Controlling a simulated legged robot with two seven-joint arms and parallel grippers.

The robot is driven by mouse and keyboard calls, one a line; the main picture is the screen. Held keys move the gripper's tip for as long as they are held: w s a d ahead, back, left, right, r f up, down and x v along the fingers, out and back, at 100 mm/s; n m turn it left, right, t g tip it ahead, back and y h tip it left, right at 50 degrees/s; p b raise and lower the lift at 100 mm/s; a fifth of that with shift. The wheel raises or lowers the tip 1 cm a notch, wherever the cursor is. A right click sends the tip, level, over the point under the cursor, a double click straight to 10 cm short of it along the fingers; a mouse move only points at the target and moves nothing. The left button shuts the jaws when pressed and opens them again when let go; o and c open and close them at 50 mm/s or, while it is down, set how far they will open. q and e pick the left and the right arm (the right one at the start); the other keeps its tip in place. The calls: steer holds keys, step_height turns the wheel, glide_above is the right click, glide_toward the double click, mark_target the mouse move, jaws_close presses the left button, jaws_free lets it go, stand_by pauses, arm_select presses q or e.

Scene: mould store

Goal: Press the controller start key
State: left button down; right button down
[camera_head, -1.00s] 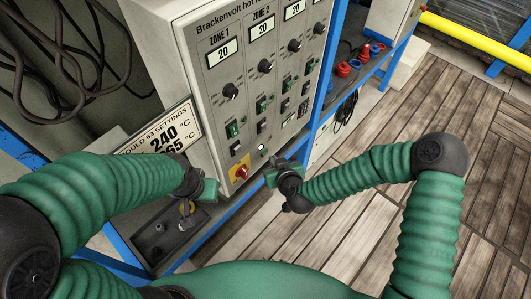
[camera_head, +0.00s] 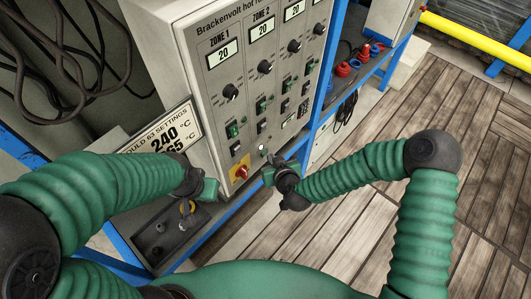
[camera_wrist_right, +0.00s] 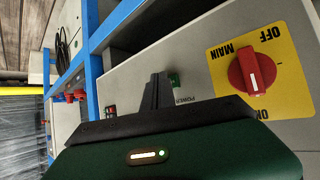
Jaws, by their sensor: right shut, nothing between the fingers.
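The controller (camera_head: 215,110) is a tall grey cabinet headed "Brackenvolt hot r…", with zone displays reading 20, black knobs and rows of switches. A red main switch on a yellow plate (camera_head: 240,172) sits at its lower left; it shows large in the right wrist view (camera_wrist_right: 252,72). My right gripper (camera_head: 267,176) is at the panel's lower edge, right of the main switch, shut and empty. In the wrist view its fingers (camera_wrist_right: 158,90) point at the panel beside a green part marked POWER (camera_wrist_right: 175,80). I cannot make out a start label. My left gripper (camera_head: 207,190) hangs left of the main switch; its jaws are unclear.
A settings card (camera_head: 165,133) reading 240 °C stands left of the cabinet. A dark tray (camera_head: 160,250) lies below my left gripper. Blue rack posts (camera_head: 325,70) stand right of the cabinet, with red and blue parts on a shelf. The plank floor (camera_head: 480,150) is clear.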

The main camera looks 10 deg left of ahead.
steer(key=shift+w+a, duration=0.15)
steer(key=shift+a, duration=0.1)
stand_by(0.3)
steer(key=shift+s+d, duration=0.45)
steer(key=shift+d, duration=0.2)
steer(key=s+d, duration=0.1)
steer(key=d, duration=0.1)
steer(key=s+d, duration=0.2)
steer(key=shift+p, duration=0.3)
stand_by(0.8)
